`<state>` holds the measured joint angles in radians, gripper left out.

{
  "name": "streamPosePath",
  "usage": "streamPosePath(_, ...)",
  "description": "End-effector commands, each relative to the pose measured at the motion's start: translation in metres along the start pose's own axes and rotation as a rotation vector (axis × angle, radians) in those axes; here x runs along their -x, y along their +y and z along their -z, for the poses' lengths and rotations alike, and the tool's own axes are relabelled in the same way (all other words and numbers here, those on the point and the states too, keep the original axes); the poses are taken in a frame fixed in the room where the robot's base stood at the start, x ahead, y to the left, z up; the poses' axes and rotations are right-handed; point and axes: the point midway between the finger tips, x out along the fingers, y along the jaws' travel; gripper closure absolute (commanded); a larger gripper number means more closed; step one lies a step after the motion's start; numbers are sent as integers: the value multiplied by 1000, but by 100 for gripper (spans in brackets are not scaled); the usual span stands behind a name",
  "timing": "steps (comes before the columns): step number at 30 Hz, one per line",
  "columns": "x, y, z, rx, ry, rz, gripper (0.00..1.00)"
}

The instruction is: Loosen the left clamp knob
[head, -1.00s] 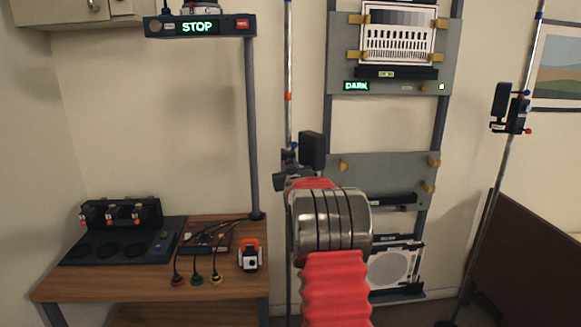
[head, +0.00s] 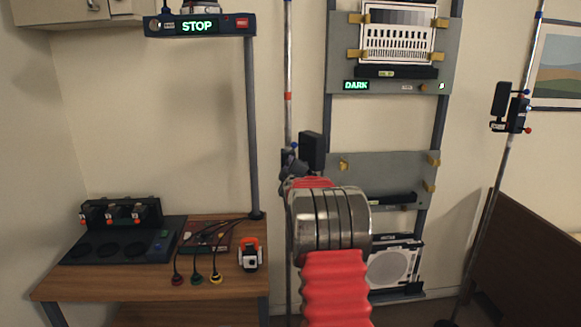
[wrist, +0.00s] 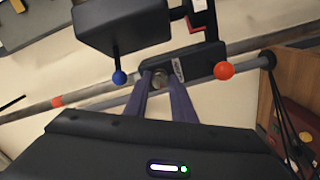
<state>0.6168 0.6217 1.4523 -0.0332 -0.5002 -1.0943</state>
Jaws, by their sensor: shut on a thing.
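The left clamp is a dark block (wrist: 195,63) on the left pole, with a black box (wrist: 122,25) attached. My gripper (wrist: 161,79) has its two purple fingers shut on a small round grey knob (wrist: 159,82) at the clamp's face. A blue ball knob (wrist: 120,77) and a red-orange ball knob (wrist: 223,70) stand clear of the fingers on either side. In the head view the black box (head: 312,151) shows above my red and steel arm, which hides much of the clamp.
A wooden bench (head: 130,288) with a small orange-and-white device (head: 250,255) is at left. A second pole with its own clamp (head: 517,115) stands at right.

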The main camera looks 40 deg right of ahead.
Motion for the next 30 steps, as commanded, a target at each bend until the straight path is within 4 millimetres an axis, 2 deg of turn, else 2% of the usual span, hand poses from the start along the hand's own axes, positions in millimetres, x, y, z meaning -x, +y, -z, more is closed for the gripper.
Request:
streamPosePath(10, 0, 2, 1, 174, 2, -3, 99)
streamPosePath(26, 0, 2, 2, 203, 3, -4, 99)
streamPosePath(27, 0, 2, 2, 203, 3, -4, 74)
streamPosePath(30, 0, 2, 2, 203, 3, -4, 67)
